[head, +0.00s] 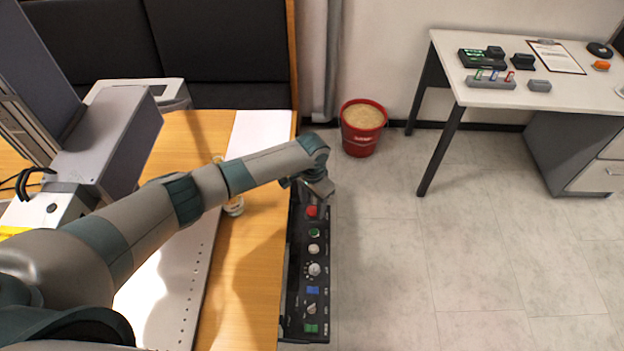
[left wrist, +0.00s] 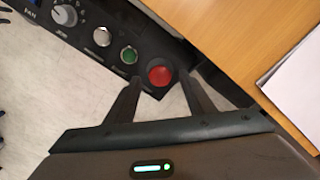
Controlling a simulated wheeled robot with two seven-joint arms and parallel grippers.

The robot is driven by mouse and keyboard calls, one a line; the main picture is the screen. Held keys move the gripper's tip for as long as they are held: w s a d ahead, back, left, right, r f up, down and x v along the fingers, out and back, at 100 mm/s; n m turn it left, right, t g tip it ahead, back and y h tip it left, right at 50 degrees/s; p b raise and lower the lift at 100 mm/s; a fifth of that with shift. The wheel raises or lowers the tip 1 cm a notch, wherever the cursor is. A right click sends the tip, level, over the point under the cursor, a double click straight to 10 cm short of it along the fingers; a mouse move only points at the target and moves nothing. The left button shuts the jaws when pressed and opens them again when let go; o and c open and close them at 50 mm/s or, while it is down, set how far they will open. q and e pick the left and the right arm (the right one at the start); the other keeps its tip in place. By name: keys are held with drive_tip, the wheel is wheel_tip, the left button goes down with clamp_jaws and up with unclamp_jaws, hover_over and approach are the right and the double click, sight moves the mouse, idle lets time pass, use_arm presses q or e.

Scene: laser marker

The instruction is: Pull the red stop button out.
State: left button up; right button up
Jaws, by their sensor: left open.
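The red stop button (head: 312,211) sits at the far end of the black control panel (head: 294,285), which runs along the table's right edge. It also shows in the left wrist view (left wrist: 160,74). My left gripper (head: 320,188) is just beyond the button in the head view. In the left wrist view the left gripper (left wrist: 160,76) is open, with one dark fingertip on each side of the red button. I cannot tell whether the fingers touch it or how deep they reach. My right gripper is not in view.
Beside the red button are a green button (left wrist: 129,56), a white button (left wrist: 102,37) and a knob (left wrist: 69,16). The wooden table (head: 255,240) lies left of the panel. A red bucket (head: 361,140) stands on the floor. Open floor lies to the right.

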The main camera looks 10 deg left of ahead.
use_arm(q)
wheel_tip(320, 180, up, 17)
drive_tip(key=b, duration=0.2)
drive_tip(key=shift+f+b, duration=0.15)
drive_tip(key=shift+b, duration=0.2)
idle(0.4)
